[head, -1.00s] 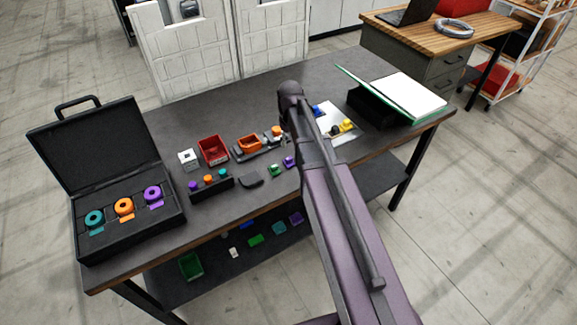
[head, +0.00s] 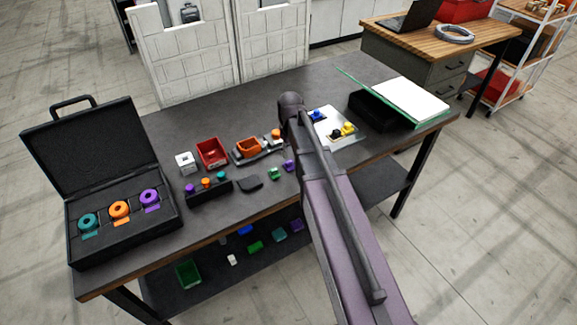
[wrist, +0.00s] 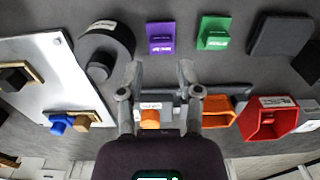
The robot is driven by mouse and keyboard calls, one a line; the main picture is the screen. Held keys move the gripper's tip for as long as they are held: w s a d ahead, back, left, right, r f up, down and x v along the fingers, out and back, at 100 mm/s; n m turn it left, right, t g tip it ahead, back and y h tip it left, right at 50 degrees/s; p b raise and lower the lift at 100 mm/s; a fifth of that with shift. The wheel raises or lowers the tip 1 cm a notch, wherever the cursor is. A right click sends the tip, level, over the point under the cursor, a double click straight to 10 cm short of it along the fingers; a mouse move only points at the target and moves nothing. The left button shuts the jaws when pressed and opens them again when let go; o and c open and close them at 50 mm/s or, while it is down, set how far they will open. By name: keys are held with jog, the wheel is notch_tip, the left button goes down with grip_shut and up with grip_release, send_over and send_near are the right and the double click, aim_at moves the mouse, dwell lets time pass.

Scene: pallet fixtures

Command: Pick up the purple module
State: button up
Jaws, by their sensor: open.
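The purple module (wrist: 160,38) is a small block with a label, lying flat on the dark table in the wrist view. It also shows in the head view (head: 289,165), right beside my arm and partly close to its edge. My gripper (wrist: 160,70) is open and empty. Its two fingers are spread, with the purple module in line with the gap between them, past the tips in the picture. I cannot tell the height of the fingers above the table. The gripper is hidden behind my arm in the head view.
A green module (wrist: 213,32) lies next to the purple one, and a black round part (wrist: 105,50) is on its other side. An orange bin (wrist: 218,110) and red bin (wrist: 268,119) are near the fingers. An open case (head: 125,235) stands at left.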

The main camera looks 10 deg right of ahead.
aim_at(289, 161)
jog(key=shift+f, duration=0.15)
jog(key=shift+w+a+f+b, duration=0.1)
jog(key=shift+f+b, duration=2.4)
jog(key=shift+b, duration=0.05)
grip_shut()
